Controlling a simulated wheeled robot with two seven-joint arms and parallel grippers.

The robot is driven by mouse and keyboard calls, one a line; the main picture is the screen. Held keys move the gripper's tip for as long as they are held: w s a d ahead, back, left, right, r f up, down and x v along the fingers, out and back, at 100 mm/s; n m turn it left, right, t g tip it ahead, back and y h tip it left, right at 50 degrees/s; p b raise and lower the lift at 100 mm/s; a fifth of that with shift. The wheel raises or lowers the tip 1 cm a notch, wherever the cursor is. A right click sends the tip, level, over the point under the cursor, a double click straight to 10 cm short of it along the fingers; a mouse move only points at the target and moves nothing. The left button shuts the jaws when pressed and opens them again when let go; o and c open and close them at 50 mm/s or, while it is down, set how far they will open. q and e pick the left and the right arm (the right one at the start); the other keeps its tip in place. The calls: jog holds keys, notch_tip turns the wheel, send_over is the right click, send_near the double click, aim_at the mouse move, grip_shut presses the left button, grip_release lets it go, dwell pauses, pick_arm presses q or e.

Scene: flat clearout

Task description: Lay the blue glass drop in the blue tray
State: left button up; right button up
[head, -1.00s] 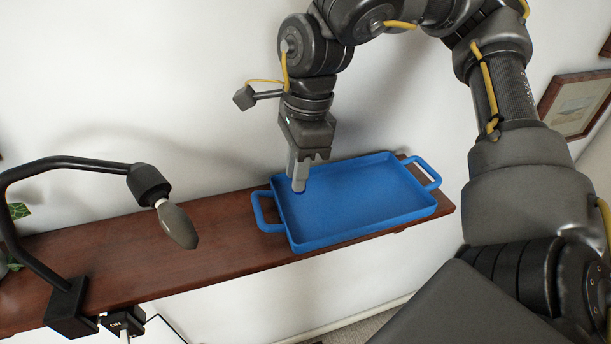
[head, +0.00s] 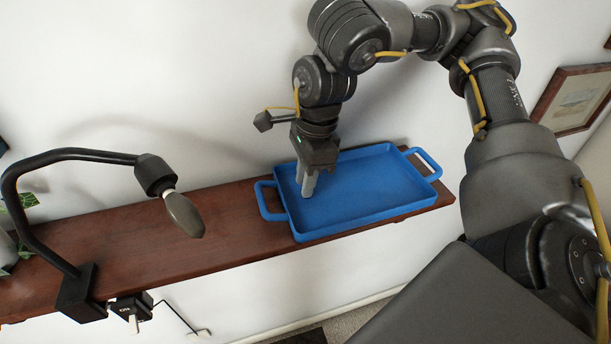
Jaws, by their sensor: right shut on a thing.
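The blue tray (head: 375,200) lies on the brown wooden shelf, with a handle at each end. My right gripper (head: 308,192) points down over the left part of the tray, with its fingertips close to the tray floor. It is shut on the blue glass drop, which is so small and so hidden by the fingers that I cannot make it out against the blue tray. I cannot tell whether the drop touches the tray floor. My left gripper is not in view.
A black lamp (head: 70,155) with a dark bulb is clamped to the shelf (head: 160,240) at the left. A plant (head: 20,205) stands at the far left edge. A framed picture (head: 575,98) hangs at the right. The rest of the tray looks empty.

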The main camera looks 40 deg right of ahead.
jog(key=shift+f, duration=0.2)
jog(key=o, duration=1)
jog(key=shift+r, duration=0.15)
jog(key=r, duration=0.4)
jog(key=d+r, duration=0.1)
jog(key=r, duration=0.7)
jog(key=shift+s+d, duration=0.3)
jog(key=shift+d, duration=0.05)
jog(key=shift+r, duration=0.1)
